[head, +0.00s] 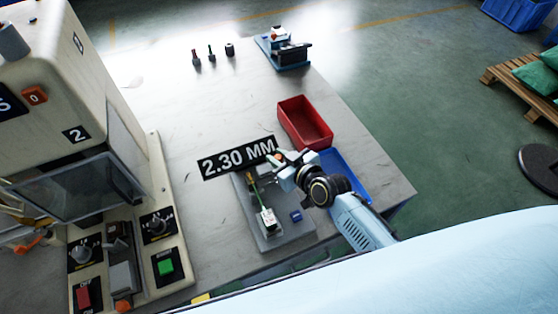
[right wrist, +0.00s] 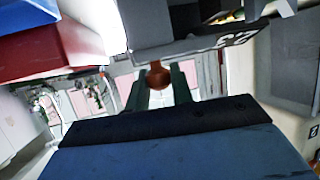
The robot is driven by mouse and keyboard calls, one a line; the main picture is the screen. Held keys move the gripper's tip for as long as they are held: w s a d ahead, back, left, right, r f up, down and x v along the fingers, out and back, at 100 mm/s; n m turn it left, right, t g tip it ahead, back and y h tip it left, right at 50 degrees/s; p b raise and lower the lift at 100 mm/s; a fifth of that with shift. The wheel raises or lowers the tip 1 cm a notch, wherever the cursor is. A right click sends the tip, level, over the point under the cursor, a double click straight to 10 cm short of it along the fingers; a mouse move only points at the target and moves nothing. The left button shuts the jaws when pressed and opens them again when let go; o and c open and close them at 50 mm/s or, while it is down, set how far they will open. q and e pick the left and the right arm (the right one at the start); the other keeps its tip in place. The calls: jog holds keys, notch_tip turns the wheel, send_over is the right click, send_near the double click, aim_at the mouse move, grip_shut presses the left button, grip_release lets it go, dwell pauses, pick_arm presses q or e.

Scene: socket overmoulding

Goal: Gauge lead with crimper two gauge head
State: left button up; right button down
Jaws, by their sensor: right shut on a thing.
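My right gripper (head: 284,160) reaches over the gauge plate (head: 271,244) from the right. In the right wrist view its two fingers (right wrist: 160,92) are shut on a small orange-brown rounded piece (right wrist: 158,75), under a grey body; I cannot tell if this is the gauge head. A black readout (head: 237,157) beside the gripper reads "2.30 MM". On the plate are a white and green block (head: 267,221), a thin yellowish piece (head: 252,186) that may be the lead, and a small blue block (head: 296,216). The gripper hides the plate's far right part. My left gripper is not in view.
The crimper (head: 120,180), marked "2", fills the left side with its buttons and knobs. A red bin (head: 305,122) and a blue tray (head: 345,176) stand close to the gripper. Small tools (head: 211,54) and a blue-based device (head: 285,52) stand at the back. The table's middle is clear.

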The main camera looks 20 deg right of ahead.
jog(key=shift+w+d, duration=0.1)
jog(key=shift+d, duration=0.15)
jog(key=c, duration=1.2)
grip_release()
jog(key=shift+d, duration=0.1)
jog(key=p+v, duration=0.1)
jog(key=v, duration=1.2)
jog(key=shift+s, duration=0.2)
jog(key=shift+r, duration=0.1)
